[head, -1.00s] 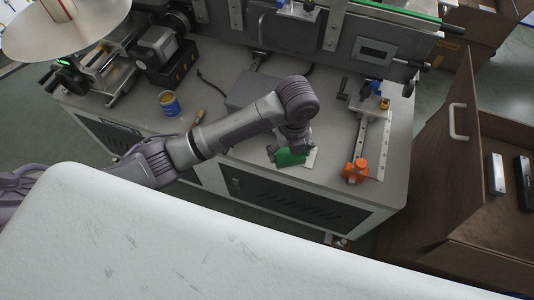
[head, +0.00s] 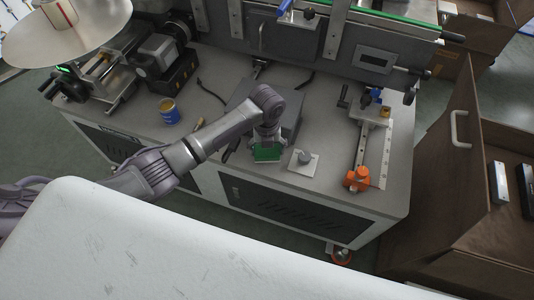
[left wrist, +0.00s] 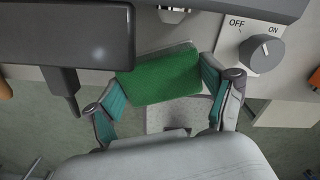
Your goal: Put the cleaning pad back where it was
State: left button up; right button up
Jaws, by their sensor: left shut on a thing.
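The cleaning pad is a green rectangular block (head: 267,155). My left gripper (head: 267,146) is shut on it near the front edge of the grey worktop (head: 330,115). In the left wrist view, the pad (left wrist: 165,78) sits between the two teal-lined fingertips (left wrist: 164,84). Whether the pad touches the worktop cannot be told. The gripper and pad are just left of a pale switch plate (head: 295,165) with a round knob. My right gripper is in neither view.
The knob (left wrist: 261,53) is close to the right finger in the left wrist view. A grey box (head: 291,112) lies behind the gripper. A blue can (head: 170,113) stands to the left, and a rail with an orange clamp (head: 357,178) to the right.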

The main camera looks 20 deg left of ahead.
aim_at(267, 150)
pick_arm(q)
notch_tip(267, 150, down, 3)
jog(key=shift+r, duration=0.15)
jog(key=shift+f, duration=0.2)
jog(key=o, duration=0.9)
jog(key=shift+r, duration=0.1)
jog(key=shift+r, duration=0.45)
notch_tip(267, 150, up, 11)
jog(key=shift+r+p, duration=0.2)
jog(key=shift+p, duration=0.35)
